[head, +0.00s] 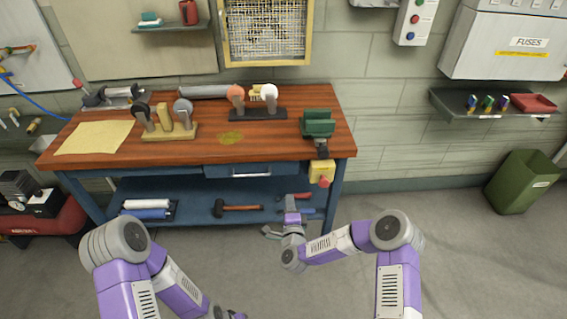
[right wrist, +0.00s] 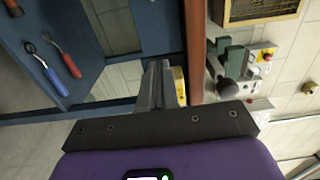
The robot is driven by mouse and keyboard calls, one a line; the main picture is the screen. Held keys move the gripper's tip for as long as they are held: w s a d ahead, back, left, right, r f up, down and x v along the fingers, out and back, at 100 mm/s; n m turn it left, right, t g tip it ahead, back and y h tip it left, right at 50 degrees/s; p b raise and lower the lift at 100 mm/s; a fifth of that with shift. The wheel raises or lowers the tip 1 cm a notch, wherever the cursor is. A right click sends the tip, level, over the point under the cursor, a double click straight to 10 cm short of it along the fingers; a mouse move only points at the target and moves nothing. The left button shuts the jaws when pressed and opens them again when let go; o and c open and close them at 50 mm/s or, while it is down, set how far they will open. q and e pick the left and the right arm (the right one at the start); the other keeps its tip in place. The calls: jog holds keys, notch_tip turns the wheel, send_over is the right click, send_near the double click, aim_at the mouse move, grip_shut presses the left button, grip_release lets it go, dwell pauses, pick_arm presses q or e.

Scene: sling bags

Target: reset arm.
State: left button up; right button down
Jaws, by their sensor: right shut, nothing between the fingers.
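My right gripper (head: 290,203) is in front of the workbench (head: 264,149), below its top and near the lower shelf in the head view. In the right wrist view its two grey fingers (right wrist: 155,85) are together, with nothing between them. The right arm bends inward from the right. My left arm comes in from the lower left and bends down to the bottom edge of the head view. Its gripper is out of the picture.
A yellow box with a red button (head: 322,174) hangs at the bench's right front, close to my right arm. The lower shelf holds a mallet (head: 238,208). A green bin (head: 522,181) stands at the right. The floor between is clear.

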jog(key=s+a+f+n+g+y+p, duration=0.2)
jog(key=s+f+n+g+y, duration=0.3)
jog(key=s+f+n+g, duration=0.75)
jog(key=s+d+f+n+g, duration=0.1)
jog(key=s+d+g, duration=0.1)
jog(key=s, duration=0.9)
jog(key=s+d+f+n+g+p, duration=0.1)
jog(key=s+d+n+g, duration=0.1)
jog(key=s, duration=0.8)
jog(key=shift+s+d+f+g, duration=0.35)
jog(key=shift+s+g, duration=0.05)
jog(key=shift+g, duration=0.15)
